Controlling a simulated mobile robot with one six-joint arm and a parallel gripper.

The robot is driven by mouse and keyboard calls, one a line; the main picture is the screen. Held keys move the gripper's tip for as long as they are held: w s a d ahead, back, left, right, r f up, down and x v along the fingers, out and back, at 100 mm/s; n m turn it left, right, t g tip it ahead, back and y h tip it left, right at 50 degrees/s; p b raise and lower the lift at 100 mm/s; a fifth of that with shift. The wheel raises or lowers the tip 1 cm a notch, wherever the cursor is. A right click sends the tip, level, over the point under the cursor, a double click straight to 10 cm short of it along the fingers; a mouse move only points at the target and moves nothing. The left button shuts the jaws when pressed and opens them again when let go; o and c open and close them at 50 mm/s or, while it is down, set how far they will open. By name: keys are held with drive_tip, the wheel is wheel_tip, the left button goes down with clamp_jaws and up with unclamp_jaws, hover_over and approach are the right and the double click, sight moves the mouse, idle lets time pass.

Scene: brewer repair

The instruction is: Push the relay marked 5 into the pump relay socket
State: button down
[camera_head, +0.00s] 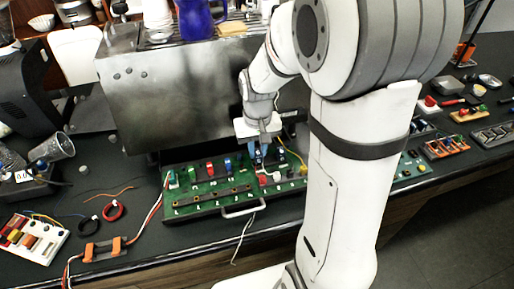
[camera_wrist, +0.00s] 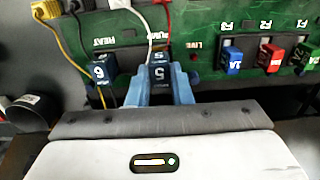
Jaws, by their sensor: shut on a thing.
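The relay marked 5 (camera_wrist: 160,74) is dark blue with a white number and sits between the blue fingers of my gripper (camera_wrist: 164,92) in the wrist view. My gripper is shut on it. In the head view my gripper (camera_head: 258,155) reaches down to the back part of the green board (camera_head: 206,207). The relay is at the board by the partly covered PUMP lettering, in line with a white wire and a red wire. The pump relay socket is hidden behind the relay and fingers, so I cannot tell how deep the relay sits.
A blue relay marked 6 (camera_wrist: 100,72) stands close left, under the HEAT label. Blue and red fuses (camera_wrist: 270,57) stand to the right. Yellow, white and red wires run near the fingers. The steel brewer (camera_head: 185,90) stands right behind the board.

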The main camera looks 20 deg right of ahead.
drive_tip(key=shift+f+b, duration=0.6)
drive_tip(key=shift+f, duration=0.1)
idle(1.5)
drive_tip(key=c, duration=1.2)
unclamp_jaws()
drive_tip(key=shift+c, duration=0.2)
wheel_tip(320, 180, up, 8)
drive_tip(key=shift+f, duration=0.1)
drive_tip(key=s+r+t, duration=0.2)
drive_tip(key=s+t, duration=0.1)
drive_tip(key=s, duration=1.1)
drive_tip(key=shift+r, duration=0.3)
